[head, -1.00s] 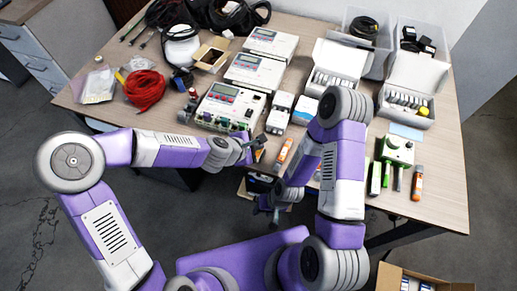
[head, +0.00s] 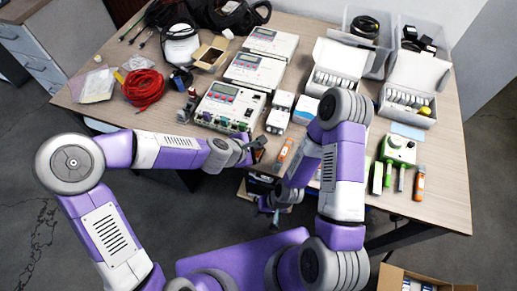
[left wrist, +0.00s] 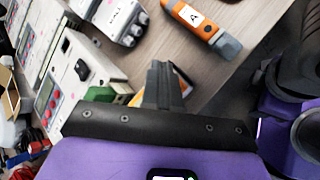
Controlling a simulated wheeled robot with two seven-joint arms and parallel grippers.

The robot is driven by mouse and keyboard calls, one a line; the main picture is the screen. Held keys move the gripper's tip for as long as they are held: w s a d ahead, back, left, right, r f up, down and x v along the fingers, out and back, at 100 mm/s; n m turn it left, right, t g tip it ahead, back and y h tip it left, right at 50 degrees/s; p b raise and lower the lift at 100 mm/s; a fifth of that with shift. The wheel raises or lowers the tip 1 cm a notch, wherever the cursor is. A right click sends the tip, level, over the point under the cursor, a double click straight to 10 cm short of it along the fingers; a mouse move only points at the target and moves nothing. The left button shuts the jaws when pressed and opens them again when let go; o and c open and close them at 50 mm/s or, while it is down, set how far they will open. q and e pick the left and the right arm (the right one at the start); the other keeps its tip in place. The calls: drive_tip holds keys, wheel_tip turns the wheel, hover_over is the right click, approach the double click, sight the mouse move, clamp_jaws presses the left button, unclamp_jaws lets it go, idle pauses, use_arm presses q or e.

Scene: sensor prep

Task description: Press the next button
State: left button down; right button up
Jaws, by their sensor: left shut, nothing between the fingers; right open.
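Three white devices with small displays and red buttons stand in a row on the table: a near one (head: 228,107), a middle one (head: 254,72) and a far one (head: 271,42). The near one has coloured knobs or terminals along its front edge. Which button is meant cannot be told. My left gripper (head: 260,146) is shut and empty, just right of the near device's front edge. In the left wrist view its shut fingertips (left wrist: 160,72) point at the table, beside a device (left wrist: 78,75) with a black switch. My right gripper (head: 272,209) is open and empty, low before the table's front edge.
An orange marker-like tool (left wrist: 203,28) labelled A lies beyond my left fingertips. A green device (head: 397,150) and an orange-capped tube (head: 419,183) are at the right. Red cable (head: 144,88) lies at the left. Open white boxes (head: 338,62) stand at the back right.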

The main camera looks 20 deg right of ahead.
sight(257, 153)
use_arm(q)
drive_tip(key=shift+f+b, duration=0.3)
drive_tip(key=shift+r, duration=0.1)
idle(0.4)
drive_tip(key=shift+r+p, duration=0.7)
drive_tip(key=shift+r, duration=0.05)
wheel_tip(257, 153, up, 5)
drive_tip(key=p, duration=0.4)
idle(0.8)
